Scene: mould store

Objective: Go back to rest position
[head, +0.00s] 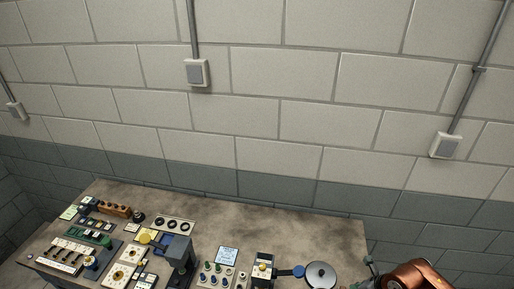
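Neither my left gripper nor my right gripper shows in the head view. The workbench (214,208) has a worn grey-brown top and stands against the wall along the bottom of the picture. Its front part is cut off by the lower edge.
Control panels with knobs and switches (130,253) crowd the bench's left half. A dark blue-grey upright device (181,254), a small switch panel (220,273) and a round grey disc (320,275) stand rightward. A copper-coloured rounded part (418,277) is cut off at bottom right. The bench's back strip is clear.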

